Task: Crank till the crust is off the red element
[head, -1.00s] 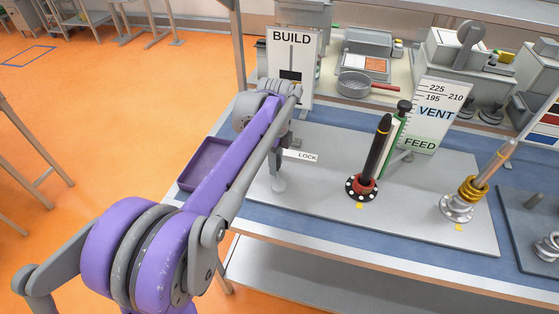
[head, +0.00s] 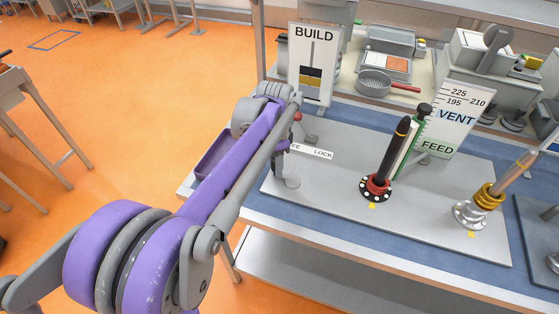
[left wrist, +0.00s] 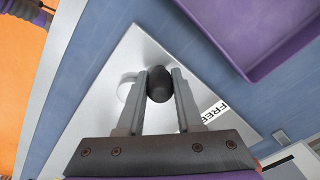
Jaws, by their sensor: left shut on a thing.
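The red element is an upright, slightly tilted screw with a red collar (head: 378,187) and a dark coated rod (head: 396,148). Its coating is dark nearly to the tip, where a small orange mark shows. A second screw with a gold collar (head: 488,197) and a tan rod stands to its right. In the left wrist view my left gripper (left wrist: 159,76) is shut on a black rounded knob (left wrist: 160,86) above the grey plate, beside a FREE label (left wrist: 215,111). In the head view my arm mostly hides the gripper and knob. My right gripper is not in view.
A BUILD gauge (head: 319,52) with gold and black bands stands behind my left gripper. A VENT and FEED panel (head: 456,117) stands behind the screws. A purple tray (head: 213,152) lies left of the plate, also seen in the left wrist view (left wrist: 258,67). A LOCK label (head: 322,154) lies near.

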